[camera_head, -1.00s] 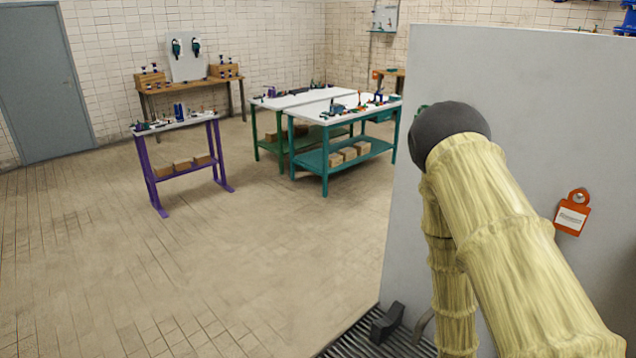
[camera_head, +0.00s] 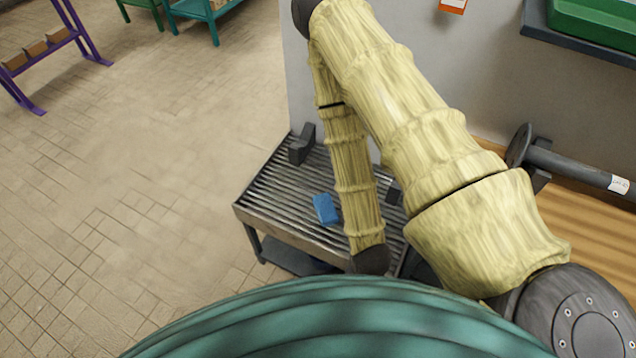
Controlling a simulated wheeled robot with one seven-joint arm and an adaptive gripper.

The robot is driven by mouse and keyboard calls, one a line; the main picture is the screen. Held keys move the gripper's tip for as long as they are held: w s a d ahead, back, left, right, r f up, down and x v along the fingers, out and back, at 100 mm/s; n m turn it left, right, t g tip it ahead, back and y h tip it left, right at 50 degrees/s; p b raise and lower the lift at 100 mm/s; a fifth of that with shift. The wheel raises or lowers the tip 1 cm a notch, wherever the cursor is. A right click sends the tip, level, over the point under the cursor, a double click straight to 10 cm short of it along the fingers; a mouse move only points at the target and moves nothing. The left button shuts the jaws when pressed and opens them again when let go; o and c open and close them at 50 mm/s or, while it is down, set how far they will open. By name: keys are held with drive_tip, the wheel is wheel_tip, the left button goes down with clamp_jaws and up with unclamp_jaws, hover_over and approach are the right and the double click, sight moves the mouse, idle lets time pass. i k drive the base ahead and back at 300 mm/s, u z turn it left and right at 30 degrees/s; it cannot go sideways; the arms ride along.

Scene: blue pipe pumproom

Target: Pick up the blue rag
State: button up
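A small blue folded piece, which looks like the blue rag (camera_head: 325,209), lies on a dark slatted metal grate table (camera_head: 282,196), just left of my forearm. My arm folds down from its elbow at the top, and its dark wrist end is at the table's front edge, below and right of the rag. My gripper's fingers do not show; they are beyond the wrist or hidden behind my body.
A dark bracket (camera_head: 302,145) stands at the grate's back edge. To the right are a wooden bench top (camera_head: 590,235) with a dark flanged pipe (camera_head: 570,165) and a green tray (camera_head: 600,22). A grey panel (camera_head: 300,80) rises behind.

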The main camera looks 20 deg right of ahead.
sight(325, 208)
drive_tip(key=u, duration=0.75)
drive_tip(key=k, duration=0.65)
drive_tip(key=z, duration=0.15)
